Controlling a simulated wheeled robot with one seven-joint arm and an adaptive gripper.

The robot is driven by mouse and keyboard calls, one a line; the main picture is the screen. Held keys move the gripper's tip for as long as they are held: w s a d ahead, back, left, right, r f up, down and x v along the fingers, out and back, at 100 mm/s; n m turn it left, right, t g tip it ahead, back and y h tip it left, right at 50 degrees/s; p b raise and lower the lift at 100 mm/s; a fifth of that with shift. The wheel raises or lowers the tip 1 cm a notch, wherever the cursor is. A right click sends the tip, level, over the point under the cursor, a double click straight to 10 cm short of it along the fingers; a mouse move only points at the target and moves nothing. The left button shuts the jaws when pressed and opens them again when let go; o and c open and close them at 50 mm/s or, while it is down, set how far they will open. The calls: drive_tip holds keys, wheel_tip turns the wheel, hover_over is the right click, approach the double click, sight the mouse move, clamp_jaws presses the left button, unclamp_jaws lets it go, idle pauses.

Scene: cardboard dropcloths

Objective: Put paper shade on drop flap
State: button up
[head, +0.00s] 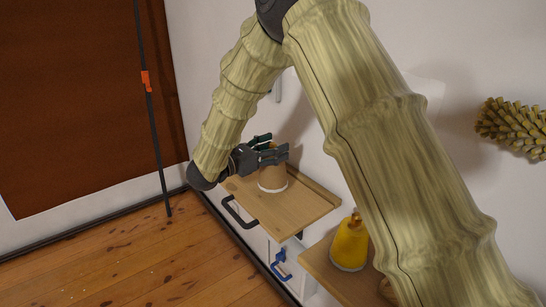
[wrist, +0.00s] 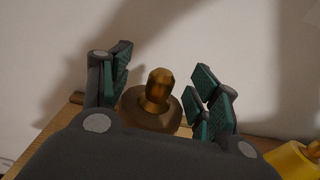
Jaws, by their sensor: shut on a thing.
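The paper shade (head: 272,178) is a tan, tapered piece with a pale lower rim, in the head view. In the wrist view its brown top (wrist: 133,110) carries a brass-coloured knob (wrist: 158,88). My gripper (head: 273,150) is shut on the shade's upper part, with green-padded fingers on either side; the fingers also flank it in the wrist view (wrist: 162,84). The shade is upright at the wooden drop flap (head: 300,207), near its wall side. I cannot tell whether its base touches the flap. My fingers hide part of its top.
A yellow shade-like piece (head: 349,245) with a knob stands on a lower wooden board (head: 318,262) to the right. A black handle (head: 236,212) and a blue clamp (head: 281,262) are at the flap's front and below. The flap's front right is bare.

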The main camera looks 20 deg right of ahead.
drive_tip(key=shift+f, duration=1.7)
drive_tip(key=o, duration=0.8)
drive_tip(key=b+v, duration=0.1)
drive_tip(key=v, duration=1.1)
